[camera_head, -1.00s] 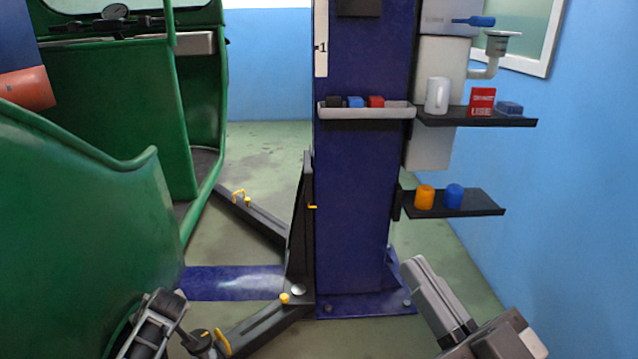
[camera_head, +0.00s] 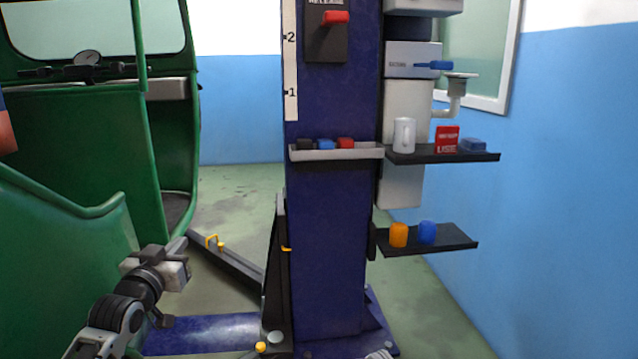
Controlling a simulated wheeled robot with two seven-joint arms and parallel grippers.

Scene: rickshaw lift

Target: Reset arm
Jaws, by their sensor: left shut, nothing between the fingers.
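My left arm comes in from the lower left in front of the green rickshaw (camera_head: 62,225). Its gripper (camera_head: 176,268) is shut and empty, beside the rickshaw's front edge and above the floor. It looks clear of the blue lift column (camera_head: 328,235). My right gripper does not show. A small grey piece at the bottom edge, in front of the column's foot, is too cut off to identify.
The column carries a red lever (camera_head: 334,18) and a grey tray (camera_head: 336,152) of small blocks. A lower shelf (camera_head: 455,238) holds orange and blue items. A black lift arm (camera_head: 228,264) lies low.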

